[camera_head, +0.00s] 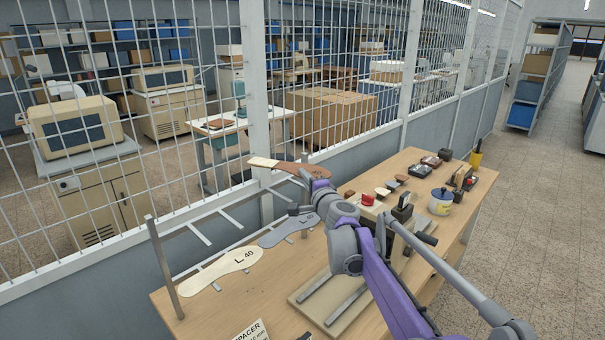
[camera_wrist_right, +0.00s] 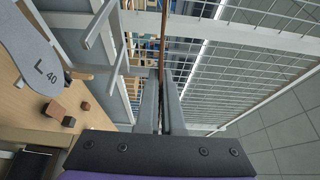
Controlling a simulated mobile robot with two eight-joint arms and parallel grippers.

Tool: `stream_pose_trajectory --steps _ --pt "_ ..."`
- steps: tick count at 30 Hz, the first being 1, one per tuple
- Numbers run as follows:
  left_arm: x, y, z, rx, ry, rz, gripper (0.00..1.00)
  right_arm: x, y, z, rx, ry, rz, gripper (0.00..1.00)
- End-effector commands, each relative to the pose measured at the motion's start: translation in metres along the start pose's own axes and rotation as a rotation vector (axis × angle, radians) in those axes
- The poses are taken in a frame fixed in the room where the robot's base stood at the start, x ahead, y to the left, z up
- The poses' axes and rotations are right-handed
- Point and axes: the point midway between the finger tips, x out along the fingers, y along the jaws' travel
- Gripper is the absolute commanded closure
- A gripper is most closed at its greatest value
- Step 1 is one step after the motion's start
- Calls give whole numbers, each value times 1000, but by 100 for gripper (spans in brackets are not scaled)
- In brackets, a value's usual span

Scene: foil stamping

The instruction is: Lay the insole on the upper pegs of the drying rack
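The insole (camera_head: 284,165), brown with a cream end, is held in the air near the wire partition in the head view. My right gripper (camera_head: 313,175) is shut on its right part; the wrist view shows the insole (camera_wrist_right: 163,45) as a thin brown edge between the fingers (camera_wrist_right: 162,105). The drying rack has an upright grey post (camera_head: 163,265) at the table's left end and bare pale pegs (camera_head: 198,233) along the partition. The pegs (camera_wrist_right: 100,38) also show at the upper left of the wrist view, apart from the insole. My left gripper is not in view.
A cream insole (camera_head: 215,272) and a grey insole (camera_head: 285,231), both marked L 40, lie low beside the rack pegs. The wire partition (camera_head: 210,120) stands close behind. Stamps, blocks and a white tub (camera_head: 441,201) occupy the table's right part.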

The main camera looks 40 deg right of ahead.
Motion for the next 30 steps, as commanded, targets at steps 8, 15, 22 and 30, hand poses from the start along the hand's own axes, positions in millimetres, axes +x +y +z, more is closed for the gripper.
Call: stream_pose_trajectory --steps 8,15,22,30 --pt "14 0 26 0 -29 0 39 -1 38 0 -2 0 5 100" --pt "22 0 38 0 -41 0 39 -1 55 0 -1 0 3 100" --pt "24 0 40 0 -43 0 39 0 58 0 0 0 1 100" --pt "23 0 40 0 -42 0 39 0 57 0 0 0 1 100"
